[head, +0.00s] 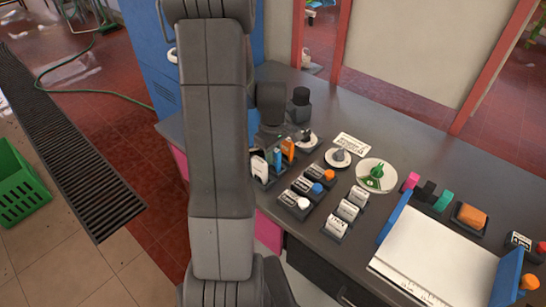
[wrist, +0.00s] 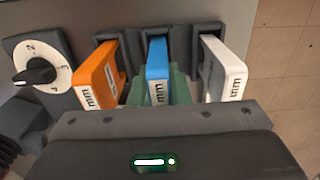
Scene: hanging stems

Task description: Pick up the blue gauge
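The blue gauge (wrist: 157,62) stands upright in the middle slot of a dark holder (wrist: 185,38), between an orange gauge (wrist: 98,77) and a white gauge (wrist: 225,70). In the head view the blue gauge (head: 277,160) shows as a thin strip below my gripper (head: 273,143). In the wrist view the green fingers of my gripper (wrist: 158,92) lie close on both sides of the blue gauge. Whether they touch it is not clear. The gripper body hides the near ends of the fingers.
A dial (wrist: 38,70) sits beside the holder. My arm hides part of the counter's left side.

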